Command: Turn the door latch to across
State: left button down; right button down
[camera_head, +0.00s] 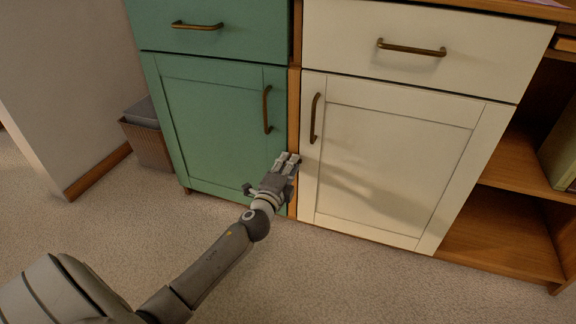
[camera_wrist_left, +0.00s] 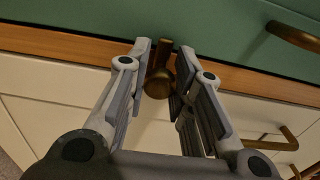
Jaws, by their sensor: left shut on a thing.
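The door latch (camera_wrist_left: 158,82) is a small brass piece with a rounded end and a short bar, seen in the left wrist view between my fingertips. Its bar points up in that view, over the wooden strip (camera_wrist_left: 75,45) and towards the green door (camera_wrist_left: 210,20). The rounded end is on the cream door (camera_wrist_left: 55,95) side. My left gripper (camera_wrist_left: 160,70) is shut on the latch. In the head view my left gripper (camera_head: 288,160) is at the strip between the green door (camera_head: 215,125) and cream door (camera_head: 390,150) and hides the latch. My right gripper is out of view.
Brass handles stand out on the green door (camera_head: 267,110) and cream door (camera_head: 315,118), close to my gripper. Drawers with brass handles (camera_head: 411,48) are above. Open shelves (camera_head: 510,230) are at right, a brown bin (camera_head: 148,142) at left. The carpet in front is clear.

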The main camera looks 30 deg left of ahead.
pick_arm(q)
jog(key=shift+a, duration=0.1)
dwell(0.3)
jog(key=c, duration=1.3)
grip_release()
jog(key=shift+o, duration=0.2)
jog(key=v, duration=1.2)
